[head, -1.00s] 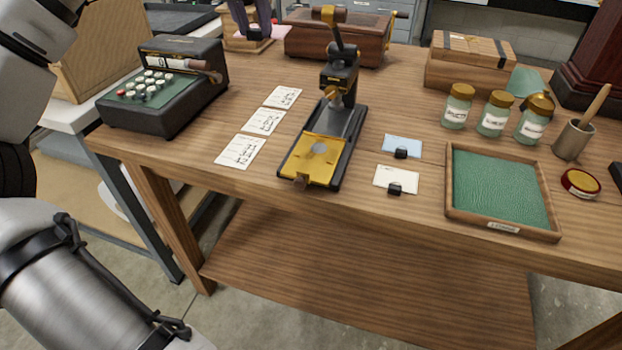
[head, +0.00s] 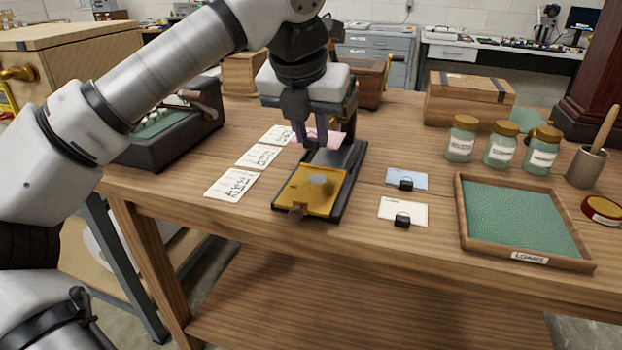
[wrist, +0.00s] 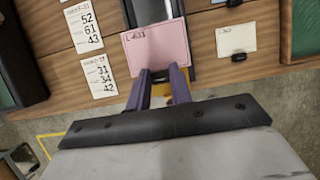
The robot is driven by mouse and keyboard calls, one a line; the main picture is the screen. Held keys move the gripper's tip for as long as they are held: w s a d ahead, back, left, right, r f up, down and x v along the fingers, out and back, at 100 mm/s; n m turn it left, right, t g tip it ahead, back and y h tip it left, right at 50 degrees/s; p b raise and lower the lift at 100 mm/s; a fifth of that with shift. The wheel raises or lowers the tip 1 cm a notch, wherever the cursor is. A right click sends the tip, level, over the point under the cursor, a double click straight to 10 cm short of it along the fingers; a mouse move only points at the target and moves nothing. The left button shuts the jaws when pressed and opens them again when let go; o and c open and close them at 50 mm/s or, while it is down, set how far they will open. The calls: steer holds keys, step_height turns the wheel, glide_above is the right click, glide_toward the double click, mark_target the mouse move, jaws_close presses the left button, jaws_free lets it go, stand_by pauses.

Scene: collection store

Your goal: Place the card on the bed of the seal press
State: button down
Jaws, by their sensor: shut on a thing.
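My gripper (head: 310,145) is shut on a pink card (wrist: 154,42) with handwritten marks. In the wrist view the fingertips (wrist: 164,72) grip its lower edge, and the card looks roughly flat. In the head view the fingers point down in front of the press column and partly hide the card (head: 333,139). The seal press (head: 340,165) is black, with a brass-coloured bed (head: 305,203) at its front end that is bare. The card appears above the press, further back than the bed. The fingers hide part of the bed in the wrist view.
Printed cards (head: 232,185) lie left of the press. A blue card (head: 405,176) and a white card (head: 400,212), each with a black clip, lie to the right. Further right are a green-lined tray (head: 463,215) and glass jars (head: 461,140). A black keyed machine (head: 180,135) stands left.

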mark_target(313, 186)
steer(key=shift+f+b, duration=0.4)
steer(key=shift+f, duration=3.4)
steer(key=shift+f, duration=0.1)
steer(key=shift+f+b, duration=0.2)
steer(key=shift+b, duration=0.1)
steer(key=c, duration=1.3)
jaws_free()
steer(key=shift+r, duration=0.15)
steer(key=shift+o, duration=0.2)
steer(key=shift+r+p, duration=0.25)
steer(key=shift+p, duration=0.15)
steer(key=p+v, duration=0.1)
steer(key=v, duration=1)
steer(key=shift+r, duration=0.4)
steer(key=shift+s, duration=0.15)
